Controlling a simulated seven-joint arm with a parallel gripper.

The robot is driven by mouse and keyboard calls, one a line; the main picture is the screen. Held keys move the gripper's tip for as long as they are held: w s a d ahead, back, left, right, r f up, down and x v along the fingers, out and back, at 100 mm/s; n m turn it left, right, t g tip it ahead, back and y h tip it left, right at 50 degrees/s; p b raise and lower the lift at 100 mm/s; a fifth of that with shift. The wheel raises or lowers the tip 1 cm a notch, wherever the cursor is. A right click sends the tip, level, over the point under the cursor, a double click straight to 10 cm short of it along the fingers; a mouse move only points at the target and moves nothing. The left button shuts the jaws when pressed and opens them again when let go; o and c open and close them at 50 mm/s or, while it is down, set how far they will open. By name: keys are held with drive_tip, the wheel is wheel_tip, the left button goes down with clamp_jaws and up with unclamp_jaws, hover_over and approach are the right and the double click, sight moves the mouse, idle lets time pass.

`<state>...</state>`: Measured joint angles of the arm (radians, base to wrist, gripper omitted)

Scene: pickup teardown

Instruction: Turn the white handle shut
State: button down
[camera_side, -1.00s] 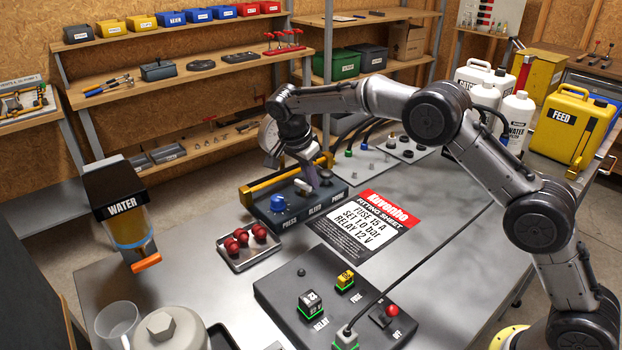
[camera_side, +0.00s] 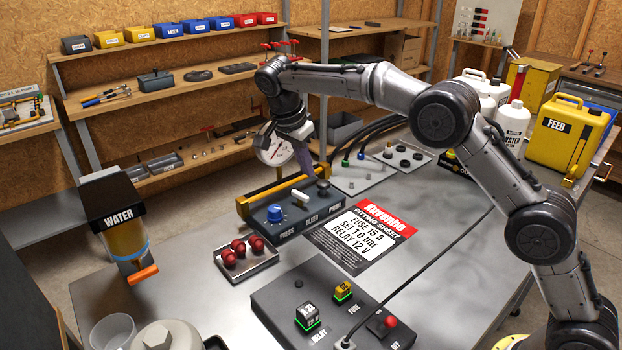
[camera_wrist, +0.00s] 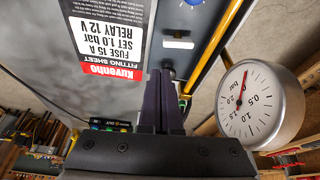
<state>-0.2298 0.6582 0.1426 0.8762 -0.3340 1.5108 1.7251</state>
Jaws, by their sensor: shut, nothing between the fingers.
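The white handle (camera_side: 293,198) sits on the dark control panel (camera_side: 318,211), between the blue knob (camera_side: 275,214) and the black knob (camera_side: 323,187). In the wrist view the white handle (camera_wrist: 178,44) is a short bar lying level in the picture, across the row of knobs. My gripper (camera_side: 309,170) is above the panel's far right part, apart from the handle. In the wrist view my gripper (camera_wrist: 164,76) is shut and empty, its tips pointing near the black knob (camera_wrist: 168,65). Whether it touches that knob cannot be told.
A round pressure gauge (camera_wrist: 262,104) and a yellow bar (camera_side: 270,188) stand close behind the panel. The fitting sheet (camera_side: 365,232) is flat at right. A relay and fuse board (camera_side: 275,312) is nearer.

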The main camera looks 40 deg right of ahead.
sight(300, 193)
drive_tip(key=shift+a+r, duration=0.15)
drive_tip(key=shift+r, duration=0.35)
drive_tip(key=c, duration=1.4)
unclamp_jaws()
drive_tip(key=shift+r, duration=0.2)
drive_tip(key=o, duration=0.3)
drive_tip(key=shift+a+r+n, duration=0.1)
drive_tip(key=shift+n, duration=0.2)
drive_tip(key=shift+o, duration=1.1)
drive_tip(key=shift+w+a+n, duration=0.15)
drive_tip(key=shift+w+n, duration=0.05)
drive_tip(key=shift+n, duration=0.4)
drive_tip(key=s+d+r+n+t+y, duration=0.1)
drive_tip(key=s+r+n+t+y, duration=0.1)
drive_tip(key=n, duration=0.6)
drive_tip(key=s+d+r+n+t+y, duration=0.1)
drive_tip(key=s+r+n+t+y, duration=0.15)
drive_tip(key=n, duration=0.65)
drive_tip(key=shift+g, duration=0.25)
drive_tip(key=x, duration=1.5)
drive_tip(key=shift+w+d+r, duration=0.15)
drive_tip(key=shift+w, duration=0.1)
